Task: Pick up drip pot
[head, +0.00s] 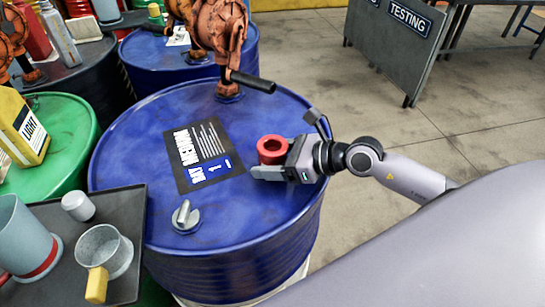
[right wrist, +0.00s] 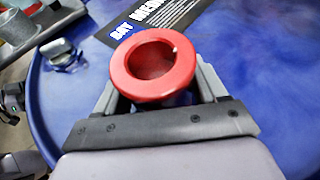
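A small red round pot (head: 272,150) with a thick rim and open top sits over the blue drum's top. It fits the drip pot best. My right gripper (head: 279,160) reaches in from the right, its fingers spread on either side of the pot. In the right wrist view the red pot (right wrist: 153,66) lies between the fingertips (right wrist: 160,88), its rim hiding part of them. The fingers look apart from its sides; contact below the rim is hidden. The pot appears upright and resting on the drum.
The blue drum (head: 150,115) also bears a black label sheet (head: 203,155), a metal cap (head: 185,216) and an orange pump with a black handle (head: 252,81). A dark tray (head: 134,216) at lower left holds a grey mug (head: 104,252) and other vessels. Open floor lies right.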

